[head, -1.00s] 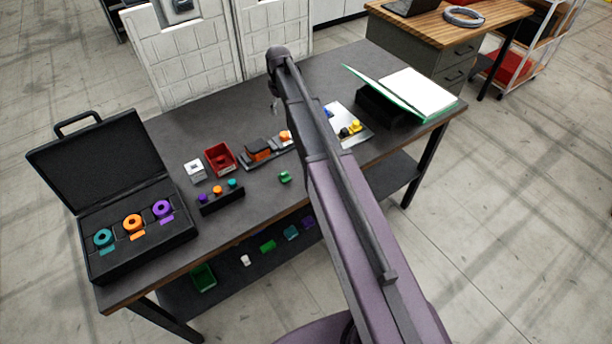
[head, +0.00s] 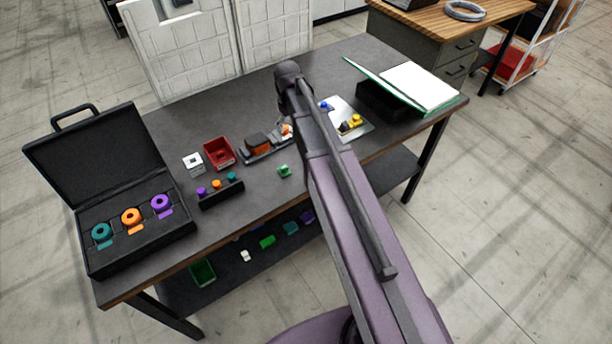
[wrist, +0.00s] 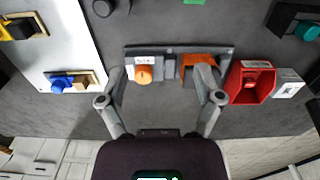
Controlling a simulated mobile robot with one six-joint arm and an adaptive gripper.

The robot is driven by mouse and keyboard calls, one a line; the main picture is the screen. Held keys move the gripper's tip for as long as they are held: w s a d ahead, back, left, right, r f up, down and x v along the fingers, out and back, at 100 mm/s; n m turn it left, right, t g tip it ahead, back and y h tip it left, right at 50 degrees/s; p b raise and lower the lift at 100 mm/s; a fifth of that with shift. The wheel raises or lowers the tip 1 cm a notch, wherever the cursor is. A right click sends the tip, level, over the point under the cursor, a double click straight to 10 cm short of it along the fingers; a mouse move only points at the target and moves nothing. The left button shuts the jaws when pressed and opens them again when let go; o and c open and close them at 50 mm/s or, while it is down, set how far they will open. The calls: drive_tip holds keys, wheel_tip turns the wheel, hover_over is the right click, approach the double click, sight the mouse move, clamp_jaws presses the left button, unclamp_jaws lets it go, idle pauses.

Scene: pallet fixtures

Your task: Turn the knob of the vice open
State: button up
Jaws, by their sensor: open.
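The vice is a dark rail (wrist: 172,55) with an orange block (wrist: 200,66) and a round orange knob (wrist: 143,74) that bears a small light mark. In the head view the vice (head: 258,147) lies mid-table, its knob end (head: 287,130) beside my arm, which partly covers it. My gripper (wrist: 164,84) is open in the wrist view. Its left finger is close to the left side of the knob; its right finger overlaps the orange block in the picture. Nothing is held. Whether a finger touches the vice cannot be told.
A red bin (wrist: 250,82) and a white block (wrist: 288,83) stand close right of the vice in the wrist view. A light plate (wrist: 70,45) with blue and yellow parts lies to the left. In the head view, an open black case (head: 185,240) and a raised green folder (head: 375,74) flank the table.

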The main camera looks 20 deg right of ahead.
drive_tip(key=s+f+m+b, duration=0.1)
drive_tip(key=s+m, duration=0.1)
drive_tip(key=s, duration=0.7)
drive_tip(key=s+f+m+b, duration=0.2)
drive_tip(key=s, duration=0.7)
drive_tip(key=shift+f, duration=0.3)
idle(1.0)
